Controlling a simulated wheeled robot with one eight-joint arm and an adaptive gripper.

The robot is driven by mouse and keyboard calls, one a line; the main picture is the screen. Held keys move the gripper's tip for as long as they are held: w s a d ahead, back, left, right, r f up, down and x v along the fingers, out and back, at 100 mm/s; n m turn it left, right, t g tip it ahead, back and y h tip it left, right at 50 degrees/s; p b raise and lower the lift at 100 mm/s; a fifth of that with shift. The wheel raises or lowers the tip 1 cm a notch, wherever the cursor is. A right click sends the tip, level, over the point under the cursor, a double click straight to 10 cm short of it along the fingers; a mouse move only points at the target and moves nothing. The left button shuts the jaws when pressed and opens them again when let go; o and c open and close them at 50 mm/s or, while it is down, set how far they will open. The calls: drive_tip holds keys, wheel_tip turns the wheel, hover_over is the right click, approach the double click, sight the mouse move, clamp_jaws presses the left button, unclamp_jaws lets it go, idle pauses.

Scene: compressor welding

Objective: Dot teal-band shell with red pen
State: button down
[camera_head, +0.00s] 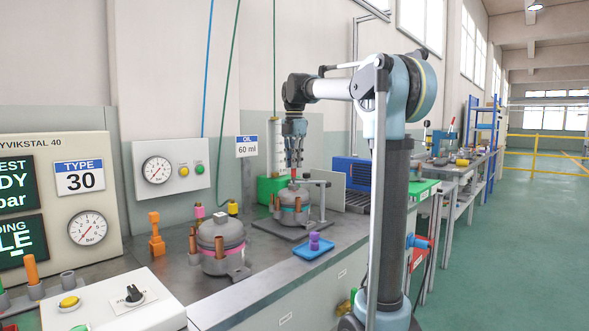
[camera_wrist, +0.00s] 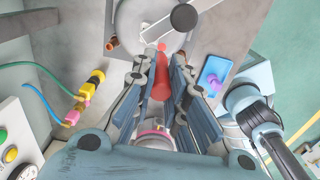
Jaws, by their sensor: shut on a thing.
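The teal-band shell (camera_head: 294,213) is a grey domed shell with copper stubs, upright on a dark fixture plate under a clamp arm. My gripper (camera_head: 294,158) is above it, pointing down, shut on the red pen (camera_head: 293,172). In the wrist view the red pen (camera_wrist: 161,82) sits between the fingers of my gripper (camera_wrist: 165,82), its end towards the grey shell top (camera_wrist: 135,18). The pen's lower end is at or just above the shell top; I cannot tell if they touch. The teal band is not clear in the wrist view.
The pink-band shell (camera_head: 222,262) stands nearer on the bench. A blue tray (camera_head: 314,250) with a purple piece lies to the right. An orange stand (camera_head: 156,237) and hose connectors are at the left. The clamp's black knob (camera_wrist: 185,17) is close to the pen.

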drive_tip(key=shift+r, duration=1.9)
